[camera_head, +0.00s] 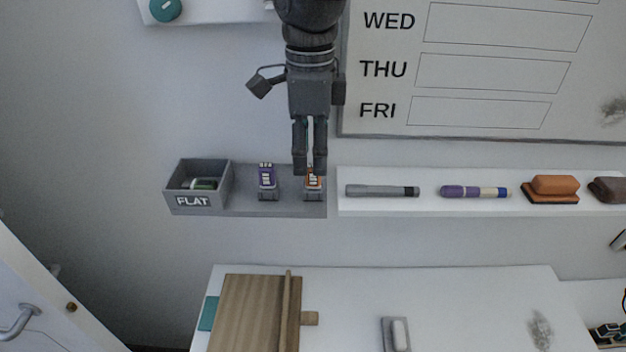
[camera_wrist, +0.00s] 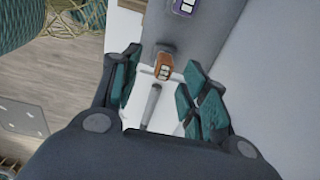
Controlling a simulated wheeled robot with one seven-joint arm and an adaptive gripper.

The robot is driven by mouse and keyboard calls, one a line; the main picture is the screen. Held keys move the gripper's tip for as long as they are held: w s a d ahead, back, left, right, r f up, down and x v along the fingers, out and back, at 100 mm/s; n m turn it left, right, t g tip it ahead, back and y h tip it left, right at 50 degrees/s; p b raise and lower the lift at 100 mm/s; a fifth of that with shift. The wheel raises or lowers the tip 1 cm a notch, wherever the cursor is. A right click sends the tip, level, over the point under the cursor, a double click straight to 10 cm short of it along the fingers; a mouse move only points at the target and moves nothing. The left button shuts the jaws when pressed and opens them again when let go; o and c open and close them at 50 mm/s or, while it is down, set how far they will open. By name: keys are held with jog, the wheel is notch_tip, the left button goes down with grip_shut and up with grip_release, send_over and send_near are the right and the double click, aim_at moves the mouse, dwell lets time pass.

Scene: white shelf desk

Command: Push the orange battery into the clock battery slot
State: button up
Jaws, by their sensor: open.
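The orange battery (camera_head: 314,183) stands upright in a small holder at the right end of a grey ledge. My gripper (camera_head: 310,168) points down over it, and its fingers hide part of it in the head view. In the wrist view the orange battery (camera_wrist: 165,64) shows between the two spread teal fingers, with a gap on each side. The gripper is open and does not hold it. I cannot make out a clock battery slot in either view.
A purple battery (camera_head: 267,178) stands left of the orange one. A grey bin marked FLAT (camera_head: 193,201) holds a greenish item. A white ledge to the right carries a grey marker (camera_head: 382,191), a purple marker (camera_head: 473,192) and an orange eraser (camera_head: 551,187). A whiteboard (camera_head: 480,100) hangs above.

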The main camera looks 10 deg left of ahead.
aim_at(313, 180)
jog(key=f, duration=0.1)
jog(key=f+p, duration=0.1)
jog(key=f, duration=0.1)
jog(key=shift+w+d+f, duration=0.15)
jog(key=shift+w, duration=0.25)
jog(key=shift+f+p, duration=0.35)
jog(key=shift+f, duration=0.3)
grip_shut()
